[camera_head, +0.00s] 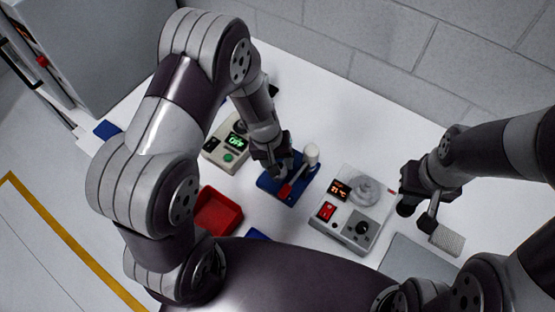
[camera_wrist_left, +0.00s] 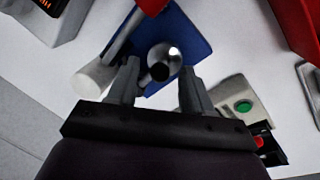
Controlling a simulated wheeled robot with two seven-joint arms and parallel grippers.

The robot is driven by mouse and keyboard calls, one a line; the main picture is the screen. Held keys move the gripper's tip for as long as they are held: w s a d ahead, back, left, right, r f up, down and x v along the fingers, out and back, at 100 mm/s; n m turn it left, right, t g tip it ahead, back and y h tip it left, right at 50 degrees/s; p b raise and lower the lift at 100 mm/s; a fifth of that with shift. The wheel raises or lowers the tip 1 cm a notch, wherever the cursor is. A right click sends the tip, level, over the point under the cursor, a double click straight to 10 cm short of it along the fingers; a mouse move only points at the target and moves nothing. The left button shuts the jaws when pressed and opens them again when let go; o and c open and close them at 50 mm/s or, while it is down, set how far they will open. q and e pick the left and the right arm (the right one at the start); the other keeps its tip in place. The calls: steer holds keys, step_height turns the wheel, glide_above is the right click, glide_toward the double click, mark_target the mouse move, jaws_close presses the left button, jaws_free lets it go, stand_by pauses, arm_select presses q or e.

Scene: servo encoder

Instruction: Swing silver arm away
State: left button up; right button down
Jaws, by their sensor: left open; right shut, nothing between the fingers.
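A blue base (camera_head: 272,184) lies on the table under my left gripper and also shows in the left wrist view (camera_wrist_left: 192,30). A silver arm (camera_wrist_left: 124,32) runs over it, from a white cylinder (camera_wrist_left: 92,80) to a red end (camera_wrist_left: 152,6). The white cylinder (camera_head: 312,153) and red end (camera_head: 285,190) also show in the head view. A shiny round silver part with a dark end (camera_wrist_left: 166,58) sits between my open left fingertips (camera_wrist_left: 160,75); contact cannot be told. My left gripper (camera_head: 280,166) partly hides the base. My right gripper (camera_head: 418,208) is shut, away to the right.
A box with a green display (camera_head: 236,141) stands left of the base. A device with a red switch (camera_head: 327,210) and a dial stands right of it. A red bin (camera_head: 217,212) lies in front. A grey ridged piece (camera_head: 447,240) is by my right gripper. White table is free behind the base.

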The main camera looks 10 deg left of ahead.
arm_select(q)
steer(key=shift+w+a, duration=0.1)
jaws_close()
